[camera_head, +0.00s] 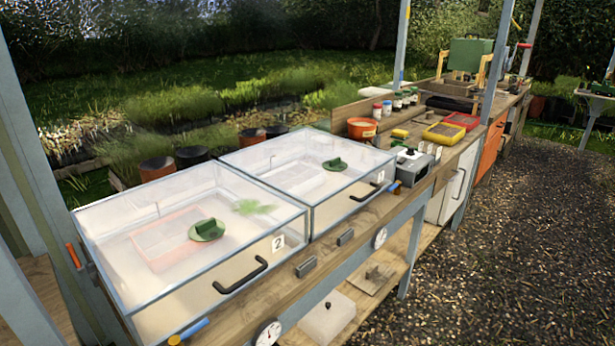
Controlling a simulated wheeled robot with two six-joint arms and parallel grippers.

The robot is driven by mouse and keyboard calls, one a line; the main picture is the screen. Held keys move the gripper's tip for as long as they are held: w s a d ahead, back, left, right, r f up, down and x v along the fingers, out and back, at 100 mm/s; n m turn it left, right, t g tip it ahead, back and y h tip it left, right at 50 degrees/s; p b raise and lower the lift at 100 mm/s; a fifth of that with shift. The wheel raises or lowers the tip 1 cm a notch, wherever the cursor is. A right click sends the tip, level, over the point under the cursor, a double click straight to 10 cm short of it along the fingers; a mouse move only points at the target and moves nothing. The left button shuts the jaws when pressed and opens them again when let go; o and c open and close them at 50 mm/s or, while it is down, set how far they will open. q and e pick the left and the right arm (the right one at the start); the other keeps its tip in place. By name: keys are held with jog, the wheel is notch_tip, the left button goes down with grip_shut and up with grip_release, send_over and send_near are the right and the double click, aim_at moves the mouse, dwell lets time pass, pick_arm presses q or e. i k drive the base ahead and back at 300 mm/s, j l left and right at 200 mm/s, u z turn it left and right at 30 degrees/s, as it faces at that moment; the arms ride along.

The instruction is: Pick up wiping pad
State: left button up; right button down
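I cannot tell for certain which thing is the wiping pad. A small yellow block (400,133), possibly a pad, lies on the wooden bench behind the grey device. A round green piece with a raised grip (207,230) sits on the near clear box, and a similar green piece (334,164) sits on the far clear box. A green smear (255,207) shows at the near box's lid. Neither of my grippers is in view.
The near clear box (120,262), with a label 2, and the far clear box (262,158) fill the bench front, with black handles. An orange pot (362,128), a grey device (411,166) and red and yellow trays (444,133) stand beyond. Gravel ground (500,255) lies open at right.

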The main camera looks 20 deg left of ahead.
aim_at(401, 135)
jog(key=i+l+z, duration=0.3)
jog(key=i, duration=0.15)
jog(key=i+z, duration=0.3)
jog(key=i, duration=0.15)
jog(key=i+z, duration=0.2)
jog(key=i, duration=1.5)
jog(key=i+u, duration=0.1)
jog(key=i, duration=0.45)
jog(key=i+l+u, duration=0.15)
jog(key=i, duration=0.4)
jog(key=i+l+u, duration=0.1)
jog(key=i, duration=0.45)
jog(key=l, duration=0.1)
